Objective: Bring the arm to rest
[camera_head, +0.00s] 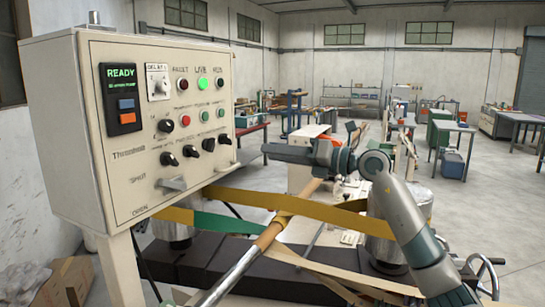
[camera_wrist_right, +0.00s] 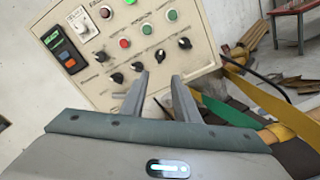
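My right arm (camera_head: 405,215) comes in from the lower right and bends at the wrist. My right gripper (camera_head: 266,150) points left, toward the cream control panel (camera_head: 115,185), with its tips a short way off the panel's right edge. In the right wrist view the two fingers of the right gripper (camera_wrist_right: 160,76) stand apart with nothing held between them, and the panel (camera_wrist_right: 105,85) with its knobs and lights lies beyond. My left gripper is in neither view.
Below the right gripper, yellow and green bands (camera_head: 300,209) cross a metal-and-wood bar (camera_head: 262,245) over the dark machine bed (camera_head: 205,262). A green lamp (camera_head: 202,84) is lit on the panel. Workbenches (camera_head: 450,130) stand farther back on open floor.

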